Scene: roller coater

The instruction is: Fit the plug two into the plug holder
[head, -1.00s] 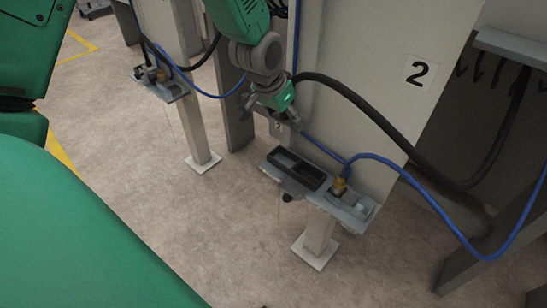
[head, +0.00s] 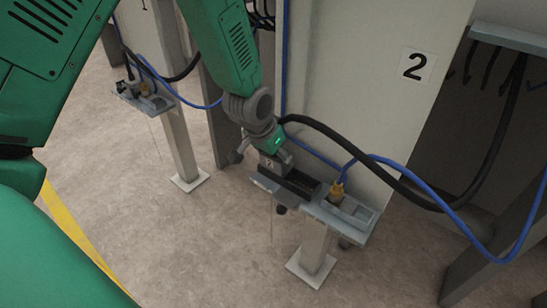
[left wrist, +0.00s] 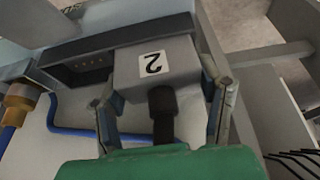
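Plug two (head: 270,163) is a grey box with a white "2" label and a black cable. In the left wrist view plug two (left wrist: 155,68) sits between both fingers of my left gripper (left wrist: 162,98), which is shut on its sides. The plug holder (head: 302,182), a grey bracket with a dark recess on a post, is right beneath it. In the left wrist view the holder (left wrist: 85,68) shows its dark recess beside the plug. The plug is at one end of the recess; I cannot tell how deep it sits. My right gripper is out of view.
A brass connector (head: 337,190) with a blue cable (head: 420,178) stands on the bracket's right part. A thick black cable (head: 370,165) loops past the white panel (head: 345,60). Another similar stand (head: 146,98) is at the back left. The floor in front is clear.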

